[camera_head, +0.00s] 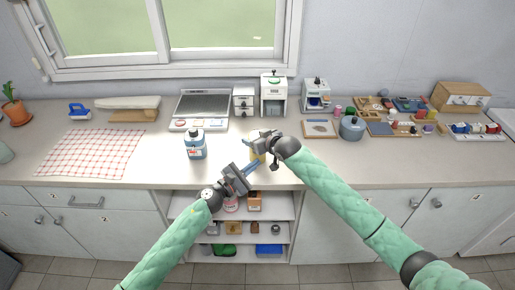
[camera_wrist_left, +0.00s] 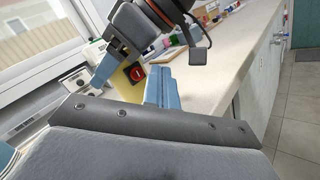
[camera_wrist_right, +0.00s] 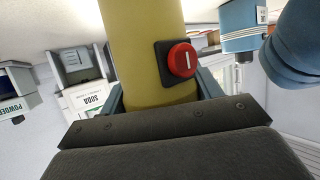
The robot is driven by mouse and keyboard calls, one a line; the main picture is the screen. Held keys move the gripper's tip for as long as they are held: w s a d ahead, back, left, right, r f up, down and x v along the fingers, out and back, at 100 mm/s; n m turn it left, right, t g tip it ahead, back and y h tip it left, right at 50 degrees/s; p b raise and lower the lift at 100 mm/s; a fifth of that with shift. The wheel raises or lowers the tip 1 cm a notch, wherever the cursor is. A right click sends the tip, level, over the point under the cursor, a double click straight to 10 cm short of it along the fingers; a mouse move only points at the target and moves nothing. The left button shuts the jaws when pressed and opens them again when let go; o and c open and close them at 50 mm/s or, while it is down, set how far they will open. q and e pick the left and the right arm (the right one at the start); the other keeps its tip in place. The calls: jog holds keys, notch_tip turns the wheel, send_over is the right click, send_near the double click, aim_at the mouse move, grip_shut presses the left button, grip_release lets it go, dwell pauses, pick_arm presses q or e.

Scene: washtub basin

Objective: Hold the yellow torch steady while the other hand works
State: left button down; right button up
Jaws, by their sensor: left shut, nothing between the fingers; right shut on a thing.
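The yellow torch (camera_head: 254,151) is above the counter near its front edge, partly hidden by the grippers in the head view. My right gripper (camera_head: 260,143) is shut around its body. In the right wrist view the torch (camera_wrist_right: 145,45) stands between the fingers, with a red button (camera_wrist_right: 181,59) on a black plate facing the camera. My left gripper (camera_head: 252,166) is shut and empty, just below and in front of the torch. In the left wrist view its closed blue fingers (camera_wrist_left: 163,88) point toward the torch (camera_wrist_left: 124,84), beside its red button (camera_wrist_left: 136,72). Contact between them cannot be told.
A blue bottle (camera_head: 195,146) stands left of the grippers. A checked cloth (camera_head: 92,154) lies further left. White dispensers (camera_head: 273,95) stand at the back, and a blue-grey pot (camera_head: 351,128) stands to the right. Open shelves (camera_head: 270,211) are below the counter.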

pick_arm(q)
jog(key=shift+w, duration=1.35)
jog(key=shift+w, duration=0.15)
dwell(1.0)
jog(key=shift+w, duration=0.4)
dwell(0.5)
jog(key=shift+s, duration=0.6)
jog(key=s, duration=0.6)
dwell(0.6)
